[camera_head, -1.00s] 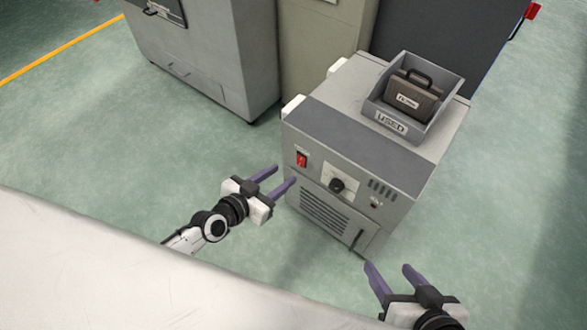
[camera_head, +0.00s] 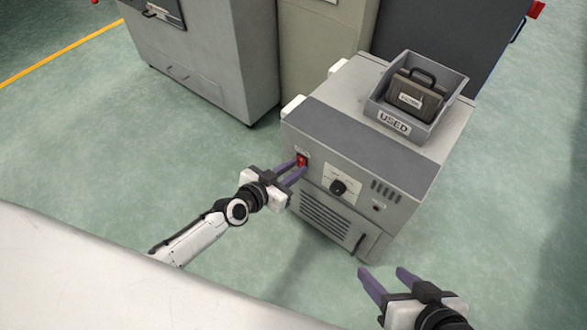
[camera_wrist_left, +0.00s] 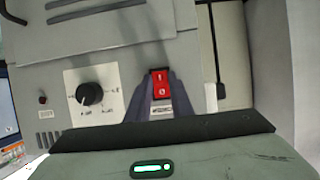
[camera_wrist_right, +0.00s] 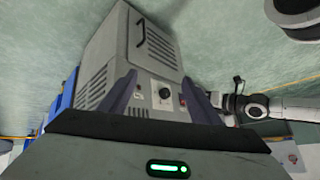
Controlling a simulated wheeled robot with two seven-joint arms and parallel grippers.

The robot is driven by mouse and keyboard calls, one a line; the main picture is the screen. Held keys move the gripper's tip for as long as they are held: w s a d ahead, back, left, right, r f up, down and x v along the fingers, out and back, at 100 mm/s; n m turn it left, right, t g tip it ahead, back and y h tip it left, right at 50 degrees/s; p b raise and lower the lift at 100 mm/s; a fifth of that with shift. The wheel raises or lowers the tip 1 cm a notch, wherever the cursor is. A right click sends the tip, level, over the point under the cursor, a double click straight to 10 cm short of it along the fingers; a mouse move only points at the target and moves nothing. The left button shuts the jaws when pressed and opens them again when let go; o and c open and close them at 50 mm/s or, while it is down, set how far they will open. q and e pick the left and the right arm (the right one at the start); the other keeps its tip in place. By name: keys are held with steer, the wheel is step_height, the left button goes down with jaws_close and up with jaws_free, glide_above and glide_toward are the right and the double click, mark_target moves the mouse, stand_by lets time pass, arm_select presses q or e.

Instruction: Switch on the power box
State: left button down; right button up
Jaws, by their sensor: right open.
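The power box (camera_head: 350,150) is a grey cabinet with a red rocker switch (camera_head: 302,161) at the upper left of its front. My left gripper (camera_head: 297,170) is at the front panel, its purple fingers reaching to the switch. In the left wrist view the red switch (camera_wrist_left: 160,84) shows between the fingertips, which are partly closed with a narrow gap. I cannot tell whether they touch it. My right gripper (camera_head: 385,280) is open and empty, in front of the box at the lower right.
A grey bin marked USED (camera_head: 393,122), holding a dark case (camera_head: 413,95), stands on top of the box. A black knob (camera_head: 338,187) sits right of the switch. A pale surface (camera_head: 90,275) fills the lower left. Large cabinets (camera_head: 205,60) stand behind. Green floor is clear at left.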

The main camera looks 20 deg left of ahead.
arm_select(q)
steer(key=shift+f+b, duration=0.15)
steer(key=shift+b, duration=0.15)
steer(key=shift+a+f+b, duration=0.1)
steer(key=shift+f+b, duration=0.15)
steer(key=shift+b, duration=0.45)
steer(key=t+b, duration=0.1)
steer(key=b, duration=0.3)
steer(key=shift+w+t+h, duration=0.1)
steer(key=shift+t+h, duration=0.3)
steer(key=shift+t, duration=0.4)
arm_select(e)
steer(key=a+r+t+y, duration=0.1)
steer(key=r, duration=0.1)
steer(key=w+a+r+t+y, duration=0.1)
steer(key=a+r, duration=0.1)
steer(key=shift+w+a, duration=0.1)
steer(key=shift+a, duration=0.15)
steer(key=shift+y, duration=0.3)
arm_select(q)
steer(key=c, duration=1.6)
jaws_free()
steer(key=shift+o, duration=0.2)
steer(key=shift+s, duration=0.2)
arm_select(e)
steer(key=shift+r, duration=0.1)
